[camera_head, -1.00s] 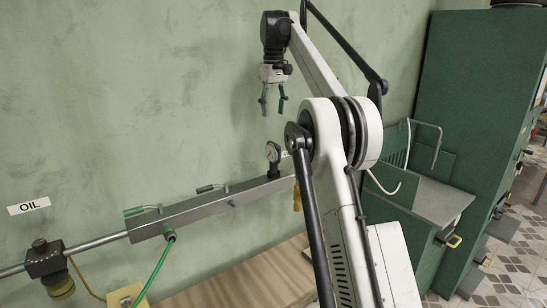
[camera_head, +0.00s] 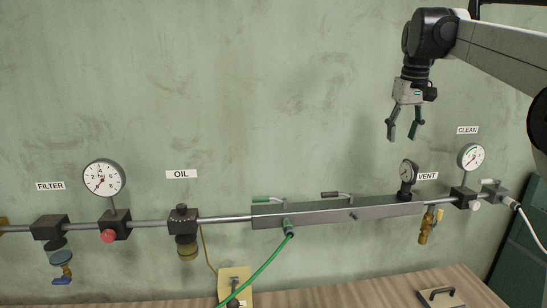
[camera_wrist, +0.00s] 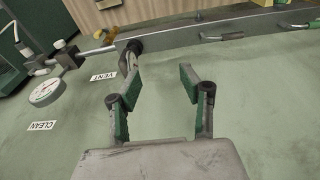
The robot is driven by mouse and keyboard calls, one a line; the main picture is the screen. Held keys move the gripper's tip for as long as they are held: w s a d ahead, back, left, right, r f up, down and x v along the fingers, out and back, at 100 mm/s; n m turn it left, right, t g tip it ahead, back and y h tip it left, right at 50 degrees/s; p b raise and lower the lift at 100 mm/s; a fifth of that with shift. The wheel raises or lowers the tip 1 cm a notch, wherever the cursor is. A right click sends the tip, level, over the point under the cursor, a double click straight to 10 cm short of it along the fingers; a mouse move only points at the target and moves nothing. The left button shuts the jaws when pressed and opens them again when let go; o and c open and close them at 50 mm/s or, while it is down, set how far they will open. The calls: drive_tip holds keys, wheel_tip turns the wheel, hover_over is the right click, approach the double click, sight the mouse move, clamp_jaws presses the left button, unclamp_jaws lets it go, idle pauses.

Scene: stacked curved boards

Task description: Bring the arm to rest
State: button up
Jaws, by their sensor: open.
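My gripper (camera_head: 404,130) hangs from my arm at the upper right of the head view, in front of the green wall (camera_head: 300,90). Its two fingers point down and are spread apart. Nothing is between them. In the wrist view, my gripper (camera_wrist: 160,90) also shows open, with green pads on the fingers.
A pipe with a grey rail (camera_head: 330,213) runs along the wall. It carries gauges, a red knob (camera_head: 108,236), handles and valves. A green hose (camera_head: 265,267) drops from the rail. A wooden bench (camera_head: 350,293) lies below. The wall area left of my gripper is free.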

drive_tip(key=s+a+f+t+b, duration=0.1)
drive_tip(key=s+a+f+b, duration=0.1)
drive_tip(key=s+a+f, duration=0.3)
drive_tip(key=s+a+f+t+b, duration=0.15)
drive_tip(key=s+f, duration=0.25)
drive_tip(key=s, duration=0.4)
drive_tip(key=s+a+f+b, duration=0.2)
drive_tip(key=s+a+f, duration=0.15)
drive_tip(key=s, duration=0.25)
drive_tip(key=s+a+f+t+b, duration=0.1)
drive_tip(key=s+a+f+b, duration=0.1)
drive_tip(key=s+f, duration=0.6)
drive_tip(key=s+a+f+m+t+b, duration=0.1)
drive_tip(key=s+a+f+b, duration=0.1)
drive_tip(key=s+f, duration=0.6)
wheel_tip(320, 180, down, 5)
drive_tip(key=shift+s+a+f+t, duration=0.2)
drive_tip(key=shift+a+t, duration=0.05)
drive_tip(key=shift+t, duration=0.1)
